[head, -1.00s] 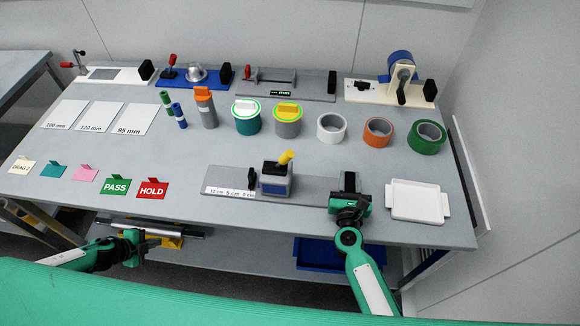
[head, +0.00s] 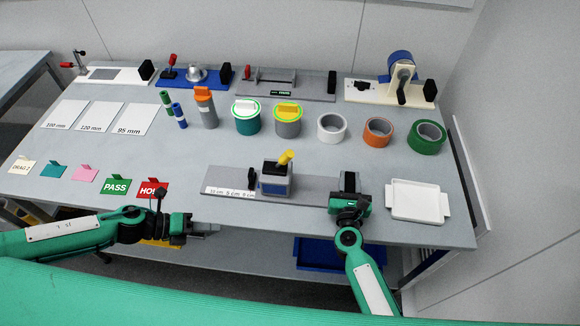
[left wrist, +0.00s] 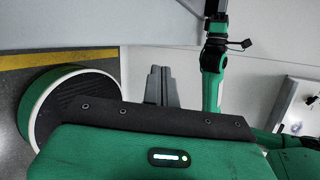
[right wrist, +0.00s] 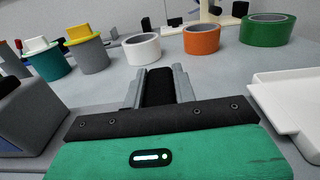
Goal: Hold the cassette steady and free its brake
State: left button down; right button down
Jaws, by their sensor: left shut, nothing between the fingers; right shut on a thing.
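The cassette (head: 276,188) is a grey and blue box with a yellow lever (head: 286,157) tilted on its top. It stands on a grey base plate (head: 318,190) near the table's front edge. My right gripper (head: 349,193) is shut on the upright black block (right wrist: 160,84) at the plate's right end, apart from the cassette. In the right wrist view the box at the left edge (right wrist: 28,120) appears to be the cassette. My left gripper (head: 190,226) is shut and empty at the table's front edge, left of the plate. Its closed fingers (left wrist: 160,85) show in the left wrist view.
A white tray (head: 417,217) lies right of my right gripper. PASS (head: 116,186) and HOLD (head: 150,186) cards lie near my left arm. Tape rolls (head: 378,131) and lidded tubs (head: 287,122) stand behind the plate. A short black post (head: 252,177) stands left of the cassette.

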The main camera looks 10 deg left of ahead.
aim_at(284, 160)
jog(key=shift+s+f, duration=0.1)
jog(key=shift+f, duration=0.2)
pick_arm(q)
jog(key=w+d+r+n+t+y, duration=0.2)
jog(key=d+r+n+t, duration=0.1)
jog(key=d, duration=0.6)
jog(key=w+d+r+n+t+y, duration=0.2)
jog(key=d+r+t, duration=0.4)
jog(key=d, duration=0.3)
jog(key=shift+w+d+r+n, duration=0.25)
jog(key=shift+w+r+n, duration=0.15)
jog(key=shift+w+n, duration=0.35)
jog(key=w+d, duration=0.1)
jog(key=w, duration=0.8)
jog(key=shift+f+y, duration=0.3)
jog(key=shift+y, duration=0.1)
jog(key=shift+w, duration=0.1)
